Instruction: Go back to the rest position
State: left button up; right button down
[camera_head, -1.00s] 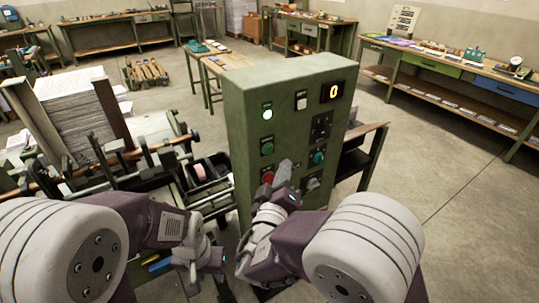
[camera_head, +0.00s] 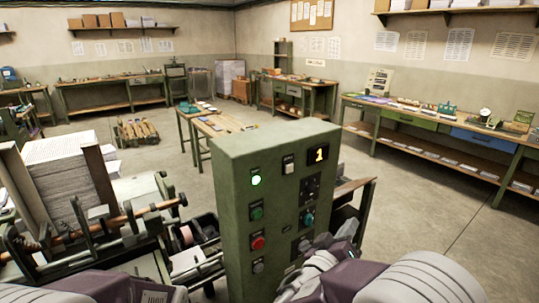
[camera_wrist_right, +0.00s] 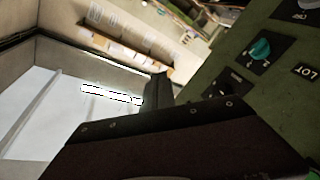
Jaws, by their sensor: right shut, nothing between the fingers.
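My right gripper (camera_head: 343,238) is shut and empty, low in the head view, in front of the right part of a green control cabinet (camera_head: 235,225). In the right wrist view, its dark fingers (camera_wrist_right: 157,92) hold nothing, and the cabinet face with a teal knob (camera_wrist_right: 261,48) is at the upper right. Only a part of my left arm shows at the bottom left of the head view; its gripper is out of sight. The cabinet's display (camera_head: 318,156) reads 1 and its green lamp (camera_head: 256,180) is lit.
A machine with a stack of paper (camera_head: 65,175) stands left of the cabinet. A small table (camera_head: 215,122) is behind it. A long workbench (camera_head: 430,128) runs along the right wall. The floor (camera_head: 420,215) between cabinet and bench is clear.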

jog(key=s+d+f+m+g+h, duration=0.1)
jog(key=s+d+f+m+g, duration=0.2)
jog(key=s+d+f+g, duration=0.4)
jog(key=s+d+f+m+g, duration=0.3)
jog(key=s+d+g, duration=0.3)
jog(key=s+d, duration=0.25)
jog(key=s+a+f+g+y, duration=0.3)
jog(key=s+a+f+y, duration=0.25)
jog(key=s+f, duration=0.25)
jog(key=w+a+f+n+t+y, duration=0.1)
jog(key=w+a+n+y, duration=0.1)
jog(key=a, duration=0.3)
jog(key=w+a+f+n+t+y, duration=0.1)
jog(key=w+a+f+n+y, duration=0.1)
jog(key=a+y, duration=0.2)
jog(key=shift+w+a+f+p, duration=0.2)
jog(key=shift+a+p, duration=0.25)
jog(key=shift+a, duration=0.3)
